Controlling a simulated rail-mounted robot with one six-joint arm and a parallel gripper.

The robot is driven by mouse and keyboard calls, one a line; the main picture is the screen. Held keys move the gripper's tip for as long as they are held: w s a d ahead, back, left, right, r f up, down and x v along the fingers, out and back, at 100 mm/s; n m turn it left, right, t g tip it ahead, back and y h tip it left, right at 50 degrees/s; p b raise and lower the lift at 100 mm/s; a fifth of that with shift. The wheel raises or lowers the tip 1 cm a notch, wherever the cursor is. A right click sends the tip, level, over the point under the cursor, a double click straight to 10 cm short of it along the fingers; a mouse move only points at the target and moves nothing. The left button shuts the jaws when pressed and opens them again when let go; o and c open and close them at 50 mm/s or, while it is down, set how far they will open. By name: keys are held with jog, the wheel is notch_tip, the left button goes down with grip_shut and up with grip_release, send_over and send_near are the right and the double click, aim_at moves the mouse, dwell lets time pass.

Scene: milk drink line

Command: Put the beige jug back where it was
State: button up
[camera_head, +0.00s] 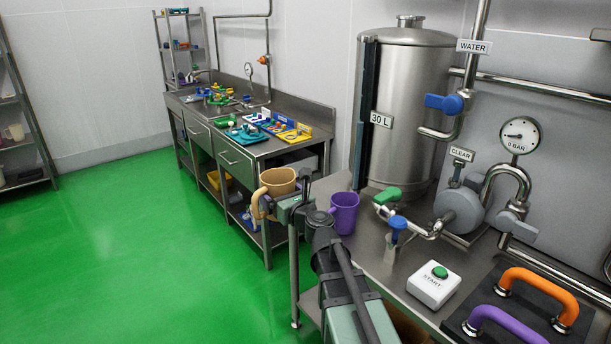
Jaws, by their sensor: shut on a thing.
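The beige jug (279,180) is upright, its open top facing up and its handle toward the lower left. My gripper (268,207) is shut on the jug at its handle side. The fingertips are small and partly hidden by my arm and the jug. The jug appears in front of the near end of the far steel bench (236,161), left of the near steel counter (376,259). I cannot tell its exact height or whether it touches anything.
A purple jug (344,213) stands on the near counter's left end, close to my arm. Coloured trays (292,130) lie on the far bench. The green floor at left is clear.

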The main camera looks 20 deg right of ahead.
jog(key=w+d+f+m+h+b, duration=0.2)
jog(key=w+d+h, duration=0.1)
jog(key=w+d, duration=0.3)
jog(key=w+d+f+m+h+b, duration=0.2)
jog(key=w+d, duration=0.4)
jog(key=w, duration=0.3)
jog(key=w+d+f+m+g+h+b, duration=0.1)
jog(key=w+d+f+m+h+b, duration=0.2)
jog(key=w+d+h, duration=0.3)
jog(key=shift+w+f, duration=0.5)
jog(key=shift+w, duration=0.3)
jog(key=shift+w+d+m, duration=0.1)
jog(key=shift+d+m, duration=0.1)
jog(key=shift+m, duration=0.1)
notch_tip(320, 180, down, 7)
jog(key=b, duration=0.6)
jog(key=shift+r+b, duration=0.1)
jog(key=shift+b, duration=0.25)
jog(key=shift+f+b, duration=0.55)
jog(key=o, duration=1)
jog(key=shift+o, duration=0.4)
